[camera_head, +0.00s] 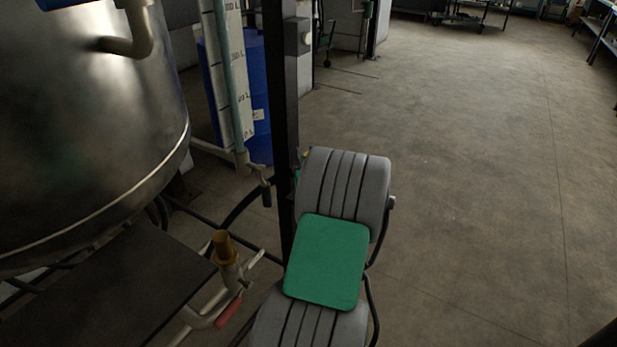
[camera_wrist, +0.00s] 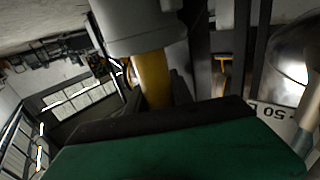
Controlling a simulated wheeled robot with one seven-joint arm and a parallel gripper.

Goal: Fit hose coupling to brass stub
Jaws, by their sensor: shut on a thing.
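The brass stub (camera_head: 223,246) stands upright on a pale pipe fitting beside the dark platform, in the lower left of the head view. Its top is bare. My grey arm with its green panel is right of the stub and hides my gripper in the head view. In the wrist view my gripper (camera_wrist: 160,112) shows as a dark edge above a broad green surface, and it is shut. A yellow cylinder (camera_wrist: 153,78) with a wide grey collar meets that dark edge. It appears to be the held hose coupling, but its mouth and hose are hidden.
A large steel tank (camera_head: 75,130) fills the left. A dark platform (camera_head: 110,285) lies below it. A red valve handle (camera_head: 228,313) is close to the stub. A black post (camera_head: 281,110) and a blue drum (camera_head: 222,95) stand behind. Open floor (camera_head: 480,190) lies at right.

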